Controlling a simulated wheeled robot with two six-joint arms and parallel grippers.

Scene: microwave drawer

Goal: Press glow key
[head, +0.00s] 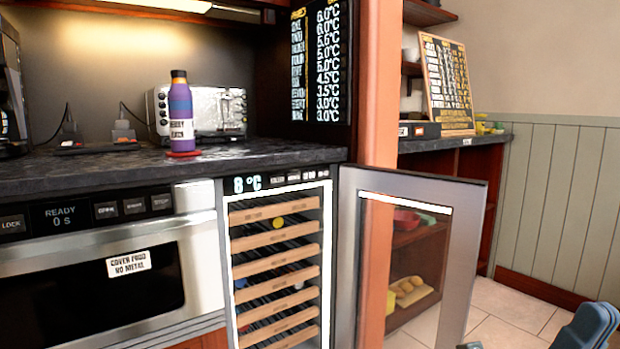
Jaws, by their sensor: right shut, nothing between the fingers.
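The wine cooler (232,215) stands under the counter with its glass door (462,250) swung open to the right. Its control strip (262,184) runs along the top, showing "8 °C" and a row of small keys (293,178). The key labels are too small to read, so I cannot tell which is the glow key. A bright white line frames the cooler's opening. My right gripper (592,325) is at the bottom right corner, shut and empty, partly cut off by the frame edge. It is far from the keys, with the open door between. My left gripper is not in view.
The microwave drawer (60,300) is left of the cooler, its panel (85,213) reading "READY 0 S". On the counter (250,153) stand a purple bottle (181,115) and a toaster (218,108). An orange post (378,90) rises behind the door. Tiled floor (515,310) shows at right.

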